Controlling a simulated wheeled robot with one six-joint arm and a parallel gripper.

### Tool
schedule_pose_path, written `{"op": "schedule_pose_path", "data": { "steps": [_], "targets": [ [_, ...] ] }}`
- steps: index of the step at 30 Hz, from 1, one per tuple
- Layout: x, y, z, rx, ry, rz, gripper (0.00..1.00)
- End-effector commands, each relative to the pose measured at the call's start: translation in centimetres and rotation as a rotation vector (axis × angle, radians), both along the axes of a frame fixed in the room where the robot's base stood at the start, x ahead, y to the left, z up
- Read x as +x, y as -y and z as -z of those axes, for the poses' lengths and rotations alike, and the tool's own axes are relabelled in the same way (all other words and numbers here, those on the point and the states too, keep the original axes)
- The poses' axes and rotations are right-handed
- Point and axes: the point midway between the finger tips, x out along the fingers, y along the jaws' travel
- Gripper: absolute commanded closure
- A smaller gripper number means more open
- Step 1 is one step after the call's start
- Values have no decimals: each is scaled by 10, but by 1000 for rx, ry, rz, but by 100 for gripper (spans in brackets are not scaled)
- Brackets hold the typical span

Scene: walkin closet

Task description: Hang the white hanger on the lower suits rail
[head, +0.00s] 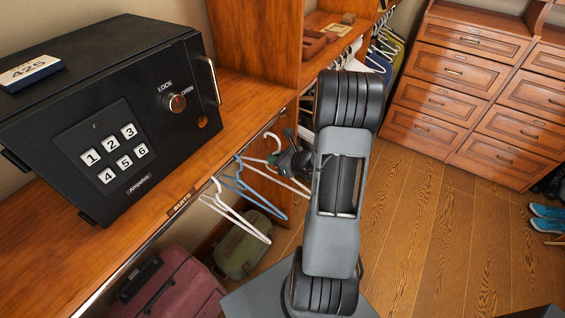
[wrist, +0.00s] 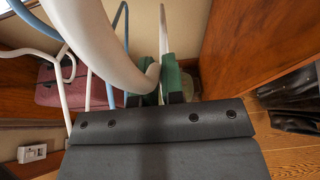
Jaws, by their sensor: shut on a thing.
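My gripper (head: 279,160) is at the front edge of the shelf marked SUITS, mostly hidden behind my own arm in the head view. Its green-tipped fingers also show in the wrist view (wrist: 160,84), shut on the white hanger. The white hanger (head: 284,179) hangs below the fingers, and its hook (head: 273,137) rises above them beside the shelf edge. In the wrist view the thick white hook (wrist: 105,38) curves close in front of the camera. The lower suits rail is mostly hidden under the shelf; I cannot tell whether the hook is over it.
A blue hanger (head: 250,190) and another white hanger (head: 236,217) hang just left of the held one. A black safe (head: 112,112) stands on the shelf (head: 235,101). Below are a maroon suitcase (head: 172,288) and a green case (head: 239,250). Open floor (head: 430,235) lies right.

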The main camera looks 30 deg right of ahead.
Motion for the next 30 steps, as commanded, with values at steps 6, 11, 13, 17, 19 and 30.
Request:
{"op": "schedule_pose_path", "data": {
  "steps": [6, 11, 13, 17, 19, 30],
  "targets": [
    [21, -10, 0, 0, 0, -3, 100],
    [37, -18, 0, 1, 1, -3, 100],
    [43, -21, 0, 0, 0, -3, 100],
    [56, -26, -1, 0, 1, -2, 100],
    [62, -29, -1, 1, 1, -3, 100],
    [70, -33, 23, 0, 1, 0, 100]
  ]
}}
